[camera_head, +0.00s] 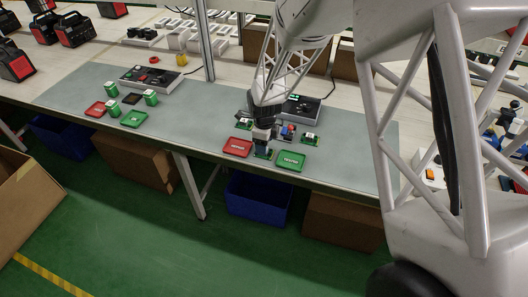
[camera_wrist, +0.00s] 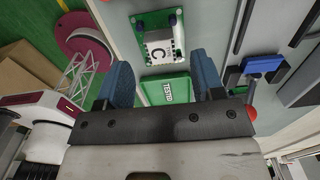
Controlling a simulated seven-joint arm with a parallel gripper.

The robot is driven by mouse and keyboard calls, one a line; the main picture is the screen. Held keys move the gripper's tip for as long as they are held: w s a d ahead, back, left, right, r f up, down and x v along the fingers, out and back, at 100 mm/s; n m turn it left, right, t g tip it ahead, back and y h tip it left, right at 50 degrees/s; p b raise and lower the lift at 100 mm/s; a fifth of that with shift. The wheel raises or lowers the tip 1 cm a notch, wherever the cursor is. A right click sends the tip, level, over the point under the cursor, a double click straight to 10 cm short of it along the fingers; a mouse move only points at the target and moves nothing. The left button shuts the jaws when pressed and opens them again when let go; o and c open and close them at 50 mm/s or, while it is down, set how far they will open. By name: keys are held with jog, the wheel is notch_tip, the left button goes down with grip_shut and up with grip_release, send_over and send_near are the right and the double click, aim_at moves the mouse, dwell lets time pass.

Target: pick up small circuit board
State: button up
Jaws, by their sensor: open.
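In the wrist view a small green circuit board (camera_wrist: 159,38) with a white block marked "C" and dark posts lies on the grey surface, just past my fingertips. My gripper (camera_wrist: 160,66) is open, its two blue fingers apart, with no board held between them. In the head view my gripper (camera_head: 263,142) points down over the bench among several small boards, including one at the right (camera_head: 309,138) and one at the left (camera_head: 244,123). Another board (camera_head: 263,153) is partly hidden by the gripper. I cannot tell which of these is the "C" board.
A green tray (camera_head: 290,161) and a red tray (camera_head: 237,147) flank my gripper. The green tray, marked "TESTED" (camera_wrist: 167,90), shows between my fingers. A dark test console (camera_head: 302,108) stands behind. A blue part (camera_wrist: 262,66) sits in a black fixture.

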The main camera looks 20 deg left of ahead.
jog(key=shift+f, duration=1.8)
jog(key=shift+c, duration=0.4)
jog(key=c, duration=0.5)
